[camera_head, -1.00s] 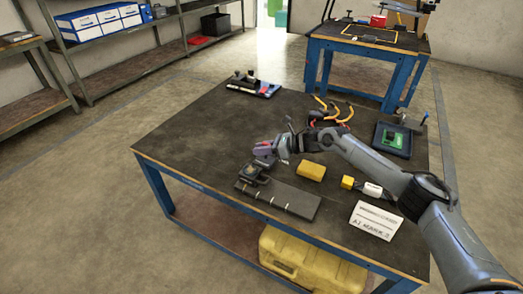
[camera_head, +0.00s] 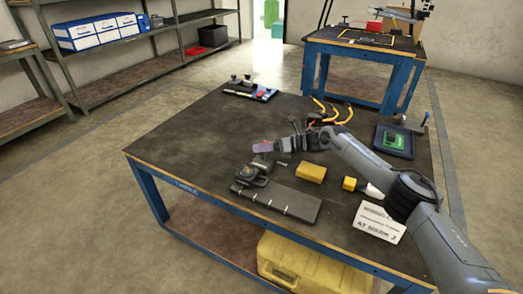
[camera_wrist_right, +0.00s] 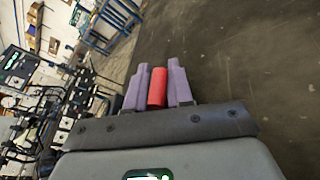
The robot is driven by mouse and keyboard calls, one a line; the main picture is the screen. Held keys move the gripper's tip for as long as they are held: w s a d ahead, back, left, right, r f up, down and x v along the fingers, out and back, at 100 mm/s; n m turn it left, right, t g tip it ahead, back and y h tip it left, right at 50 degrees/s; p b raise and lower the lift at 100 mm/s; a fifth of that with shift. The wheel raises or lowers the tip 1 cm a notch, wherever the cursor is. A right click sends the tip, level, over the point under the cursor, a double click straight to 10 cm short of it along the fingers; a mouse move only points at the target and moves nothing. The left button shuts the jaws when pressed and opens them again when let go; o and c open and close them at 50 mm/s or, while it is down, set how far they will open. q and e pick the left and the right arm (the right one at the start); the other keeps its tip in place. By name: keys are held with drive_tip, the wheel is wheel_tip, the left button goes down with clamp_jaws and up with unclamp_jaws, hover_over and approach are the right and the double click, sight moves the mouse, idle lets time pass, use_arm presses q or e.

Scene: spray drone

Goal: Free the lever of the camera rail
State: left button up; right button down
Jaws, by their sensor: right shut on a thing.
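The camera rail (camera_head: 285,201) is a dark flat plate with light marks, lying near the table's front edge. A dark camera-like unit (camera_head: 250,176) sits at its left end; I cannot make out its lever. My right gripper (camera_head: 263,147) is above and behind this unit, apart from it. Its purple fingers are shut on a red cylindrical thing (camera_wrist_right: 157,88), seen between them in the right wrist view. What this red thing belongs to is not clear. My left gripper is not in view.
A dark tray (camera_head: 406,151) holds a green part. Orange curved pieces (camera_head: 333,112) lie behind. The table's left part is clear.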

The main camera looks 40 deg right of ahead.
drive_tip(key=c, duration=1.1)
unclamp_jaws()
drive_tip(key=shift+s+d+r+p, duration=0.2)
drive_tip(key=shift+s+d+p, duration=0.15)
drive_tip(key=shift+d+p, duration=0.05)
drive_tip(key=p+v, duration=0.3)
drive_tip(key=v, duration=0.5)
drive_tip(key=shift+s+d+p, duration=0.25)
drive_tip(key=shift+s+p, duration=0.1)
drive_tip(key=shift+p, duration=0.05)
drive_tip(key=shift+s+d, duration=0.3)
drive_tip(key=shift+o, duration=0.4)
